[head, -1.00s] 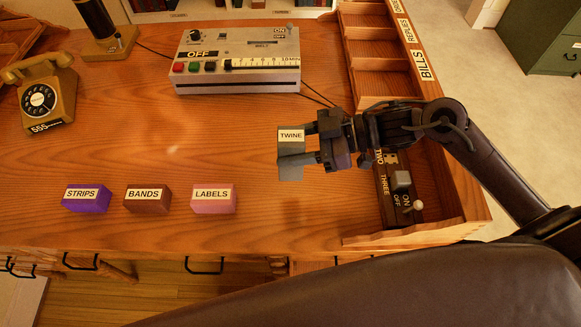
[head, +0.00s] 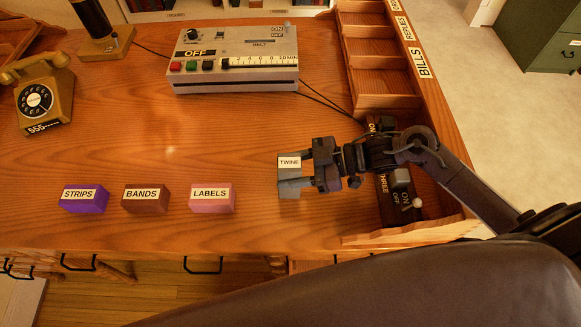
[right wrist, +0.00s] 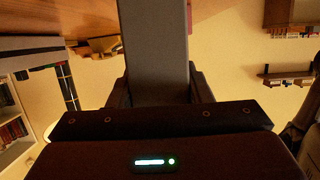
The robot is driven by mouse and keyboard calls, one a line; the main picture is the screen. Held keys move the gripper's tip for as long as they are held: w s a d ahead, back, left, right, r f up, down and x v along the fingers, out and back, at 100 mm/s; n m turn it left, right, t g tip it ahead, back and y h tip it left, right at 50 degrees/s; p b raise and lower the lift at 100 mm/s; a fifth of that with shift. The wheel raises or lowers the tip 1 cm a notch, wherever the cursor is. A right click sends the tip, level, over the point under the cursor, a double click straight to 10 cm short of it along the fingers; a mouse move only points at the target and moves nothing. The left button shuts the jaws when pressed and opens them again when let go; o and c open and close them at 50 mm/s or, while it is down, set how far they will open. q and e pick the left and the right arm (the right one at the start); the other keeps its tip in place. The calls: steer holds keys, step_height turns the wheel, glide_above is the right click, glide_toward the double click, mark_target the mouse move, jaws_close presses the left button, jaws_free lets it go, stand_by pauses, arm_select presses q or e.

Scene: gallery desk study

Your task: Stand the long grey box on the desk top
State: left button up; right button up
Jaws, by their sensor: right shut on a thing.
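The long grey box (head: 289,188), with a white TWINE label on top, is at the right part of the desk top (head: 130,140). My right gripper (head: 306,172) is shut on it from the right side. In the right wrist view the grey box (right wrist: 156,40) runs between the fingers, away from the palm. In the head view it looks upright, close to or on the desk; I cannot tell if its base touches. My left gripper is not in view.
Purple STRIPS (head: 85,199), brown BANDS (head: 146,199) and pink LABELS (head: 211,198) boxes stand in a row to the left. A grey control unit (head: 237,58) and a telephone (head: 42,95) are further back. A switch panel (head: 402,205) and wooden tray compartments (head: 372,55) line the right edge.

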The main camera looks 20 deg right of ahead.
steer(key=o, duration=1.1)
steer(key=shift+f, duration=0.15)
steer(key=shift+c, duration=0.2)
steer(key=shift+r, duration=0.3)
steer(key=v, duration=0.7)
steer(key=shift+d, duration=0.25)
